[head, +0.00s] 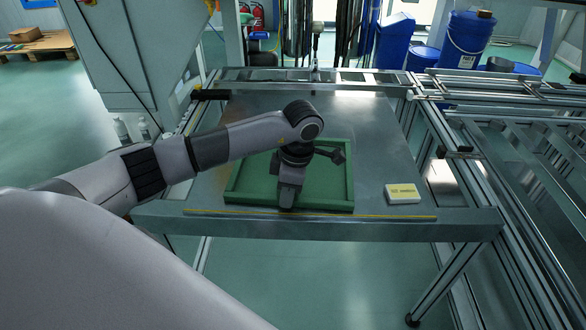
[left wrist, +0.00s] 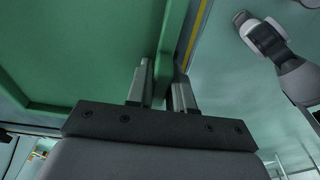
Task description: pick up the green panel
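The green panel (head: 325,182) is a shallow tray-like piece with a raised rim, lying flat on the metal table. My left gripper (head: 287,203) points down at the panel's front rim, left of the table's middle, and hides part of that rim. In the left wrist view the panel (left wrist: 85,45) fills the upper left. Its rim runs between the two fingers of my left gripper (left wrist: 163,85), one finger on each side. The fingers sit close against the rim and look shut on it. My right gripper is in neither view.
The metal table (head: 375,130) has a yellow strip along its front edge. A small pale yellow-and-white box (head: 402,194) lies right of the panel. Metal rails (head: 500,150) run along the right. Blue barrels (head: 465,40) stand at the back.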

